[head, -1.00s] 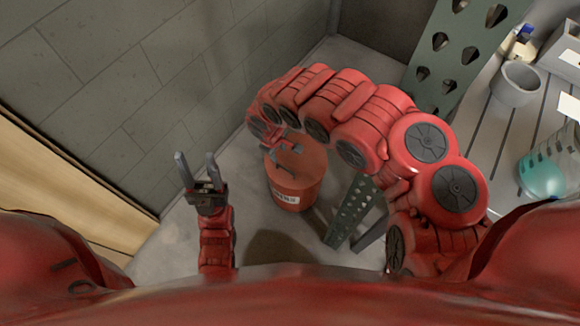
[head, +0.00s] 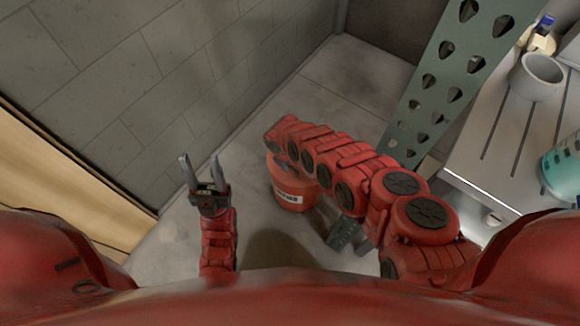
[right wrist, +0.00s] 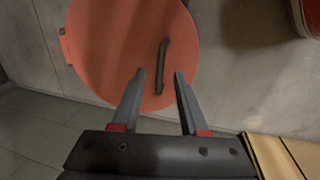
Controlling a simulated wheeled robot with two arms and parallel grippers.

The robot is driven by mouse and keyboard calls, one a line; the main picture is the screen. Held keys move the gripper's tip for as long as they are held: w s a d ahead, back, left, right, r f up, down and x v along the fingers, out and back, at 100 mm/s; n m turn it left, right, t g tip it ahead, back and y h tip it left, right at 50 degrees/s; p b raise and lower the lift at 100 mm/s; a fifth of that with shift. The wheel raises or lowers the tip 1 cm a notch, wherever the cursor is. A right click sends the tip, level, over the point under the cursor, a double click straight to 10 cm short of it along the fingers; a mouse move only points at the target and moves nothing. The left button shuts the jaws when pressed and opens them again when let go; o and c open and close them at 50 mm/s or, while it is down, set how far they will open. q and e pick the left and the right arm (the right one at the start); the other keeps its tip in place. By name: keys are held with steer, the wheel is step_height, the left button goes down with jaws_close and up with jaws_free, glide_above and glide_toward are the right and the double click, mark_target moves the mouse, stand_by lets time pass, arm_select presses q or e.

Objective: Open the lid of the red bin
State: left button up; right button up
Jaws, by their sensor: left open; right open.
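The red bin (head: 290,196) stands on the floor near the wall in the head view, with a white label on its side. My right arm hides most of its top there. In the right wrist view its round orange-red lid (right wrist: 110,45) looks shut, with a dark handle (right wrist: 162,65) on it. My right gripper (right wrist: 160,75) is open over the lid, its fingertips at the handle's lower part, one on each side; contact cannot be told. My left gripper (head: 200,162) is open and empty, left of the bin in the head view.
A tiled grey wall (head: 130,90) runs behind the bin. A green perforated rack post (head: 445,80) and a slatted shelf (head: 490,150) with a grey cup (head: 537,76) and a teal container (head: 563,170) stand at right. Bare floor lies around the bin.

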steer(key=shift+w+d+f+b, duration=0.15)
steer(key=shift+f+b, duration=0.35)
steer(key=shift+f, duration=0.7)
jaws_close()
stand_by(0.6)
